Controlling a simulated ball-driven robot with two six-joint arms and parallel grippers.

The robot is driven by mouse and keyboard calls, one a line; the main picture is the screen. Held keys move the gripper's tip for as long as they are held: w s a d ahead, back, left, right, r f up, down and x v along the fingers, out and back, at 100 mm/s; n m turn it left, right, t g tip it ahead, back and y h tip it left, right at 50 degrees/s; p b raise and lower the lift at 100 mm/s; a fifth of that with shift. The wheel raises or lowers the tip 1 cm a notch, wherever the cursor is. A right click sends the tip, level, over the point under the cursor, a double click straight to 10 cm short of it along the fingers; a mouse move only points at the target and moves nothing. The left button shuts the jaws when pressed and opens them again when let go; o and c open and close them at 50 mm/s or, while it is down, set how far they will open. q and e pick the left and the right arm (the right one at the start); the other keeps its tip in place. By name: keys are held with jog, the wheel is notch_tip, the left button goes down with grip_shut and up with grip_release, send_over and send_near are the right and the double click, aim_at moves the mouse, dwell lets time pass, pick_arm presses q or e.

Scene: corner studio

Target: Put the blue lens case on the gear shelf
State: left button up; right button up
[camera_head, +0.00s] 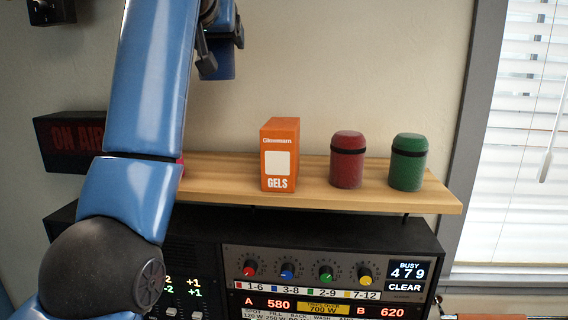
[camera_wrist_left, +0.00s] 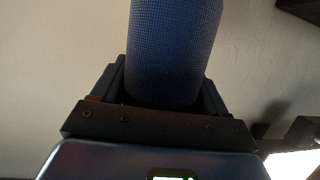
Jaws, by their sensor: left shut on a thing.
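The blue lens case (camera_wrist_left: 172,50) stands out between the jaws in the left wrist view, and its far end runs out of the picture. A small part of the blue case (camera_head: 219,62) also shows in the head view, below my left gripper (camera_head: 210,62). My left gripper is shut on it and holds it in the air, high above the shelf and near the wall. The gear shelf (camera_head: 320,199) is a light wooden board across the middle of the head view. My blue arm covers its left part. My right gripper is not in view.
On the shelf stand an orange gels box (camera_head: 280,155), a red case (camera_head: 346,160) and a green case (camera_head: 408,162). A red thing is mostly hidden behind my arm. Bare board shows between the box and the red case. A black console (camera_head: 325,270) sits below the shelf.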

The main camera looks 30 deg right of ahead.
aim_at(217, 53)
pick_arm(q)
jog(key=shift+d+r, duration=0.2)
jog(key=shift+r, duration=0.25)
jog(key=f, duration=0.1)
jog(key=s+f, duration=0.1)
jog(key=f, duration=0.1)
jog(key=shift+s+a+f+b, duration=0.25)
jog(key=shift+a+f+b, duration=0.05)
jog(key=shift+a, duration=0.1)
jog(key=shift+w+d+f+p, duration=0.1)
jog(key=shift+f+p, duration=0.35)
jog(key=shift+f, duration=1.95)
jog(key=shift+w+d+f+p, duration=0.15)
jog(key=shift+f+p, duration=0.35)
jog(key=shift+f, duration=1.85)
jog(key=shift+w+a+f+p, duration=0.1)
jog(key=shift+f+p, duration=0.35)
jog(key=shift+f, duration=2.6)
jog(key=shift+s, duration=0.1)
